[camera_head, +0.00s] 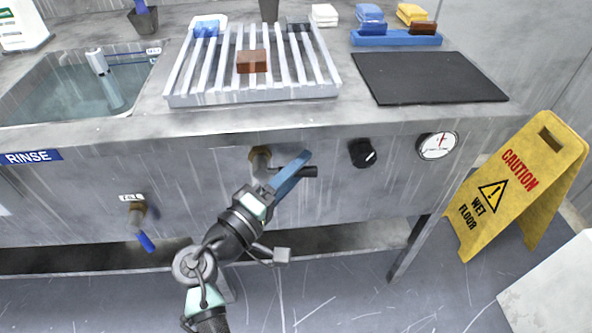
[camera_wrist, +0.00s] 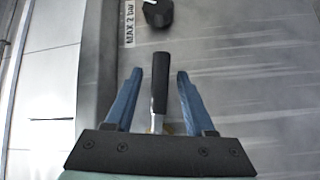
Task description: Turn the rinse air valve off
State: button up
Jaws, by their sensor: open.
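The rinse air valve appears to be the brass valve (camera_head: 260,155) on the front panel of the bench, below the slatted rack. Its dark lever (camera_head: 311,171) points right, roughly level, partly hidden by my gripper (camera_head: 304,157). In the wrist view the lever (camera_wrist: 160,82) has a black sleeve and a metal shank. It stands between the two blue fingers of my open gripper (camera_wrist: 160,73), with a visible gap on each side. I cannot tell how deep the lever sits between the fingers. The valve's own label is not readable.
A black knob (camera_head: 362,153) and a gauge (camera_head: 437,146) are right of the lever. A FILL valve (camera_head: 136,213) with a blue lever is lower left. A yellow wet-floor sign (camera_head: 520,185) stands at right. The slatted rack (camera_head: 175,98) is above.

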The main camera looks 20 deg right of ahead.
grip_shut()
dwell(1.4)
